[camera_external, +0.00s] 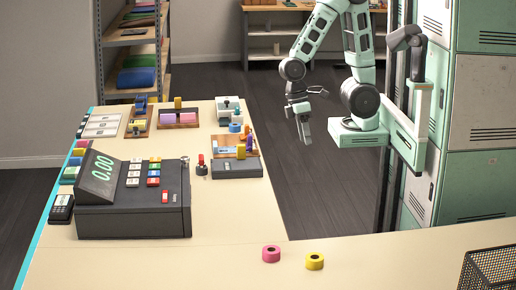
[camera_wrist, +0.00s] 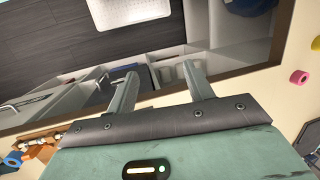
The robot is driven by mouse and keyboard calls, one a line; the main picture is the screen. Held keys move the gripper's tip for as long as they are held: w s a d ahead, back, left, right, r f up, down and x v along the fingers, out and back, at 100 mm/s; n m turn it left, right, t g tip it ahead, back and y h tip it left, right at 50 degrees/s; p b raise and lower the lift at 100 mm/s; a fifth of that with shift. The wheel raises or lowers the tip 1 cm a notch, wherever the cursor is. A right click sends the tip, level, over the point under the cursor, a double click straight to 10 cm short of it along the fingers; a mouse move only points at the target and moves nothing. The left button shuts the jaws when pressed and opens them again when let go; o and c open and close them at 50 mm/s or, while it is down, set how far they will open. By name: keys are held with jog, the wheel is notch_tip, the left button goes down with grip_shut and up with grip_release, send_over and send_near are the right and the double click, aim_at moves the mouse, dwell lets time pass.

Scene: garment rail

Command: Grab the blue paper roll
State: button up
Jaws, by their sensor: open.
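The blue paper roll (camera_external: 235,127) sits on the counter (camera_external: 245,215) in the external view, near the counter's right edge. In the wrist view a blue roll (camera_wrist: 12,160) shows at the lower left, outside the jaws. My gripper (camera_external: 304,130) hangs to the right of the counter over the dark floor, apart from the roll. In the wrist view my gripper (camera_wrist: 160,76) has its two fingers spread with nothing between them.
A cash register (camera_external: 130,215) stands at the counter's left. Pink (camera_external: 271,254) and yellow (camera_external: 314,261) rolls sit at the front, left of a black mesh basket (camera_external: 490,270). Wooden trays (camera_external: 235,153) with small items lie near the blue roll. The counter's middle is clear.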

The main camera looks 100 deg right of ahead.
jog(key=w+d+f+m+t+y, duration=0.1)
jog(key=w+d+f+m+y, duration=0.1)
jog(key=w+d+m+y, duration=0.5)
jog(key=m+t+h+b, duration=0.2)
jog(key=m+t+h, duration=0.9)
jog(key=m, duration=1.7)
send_near(238, 124)
jog(key=w+f+t+y, duration=0.1)
jog(key=w+f+t+y+p, duration=0.1)
jog(key=f, duration=0.1)
jog(key=d+f+t+y+p, duration=0.1)
jog(key=shift+w+d+f, duration=0.1)
jog(key=shift+w+f, duration=0.2)
jog(key=shift+w, duration=0.1)
jog(key=shift+d+p+x, duration=0.2)
jog(key=shift+p+x, duration=0.75)
jog(key=shift+x, duration=1.7)
jog(key=shift+a+r, duration=0.1)
jog(key=shift+r, duration=0.05)
jog(key=c, duration=0.7)
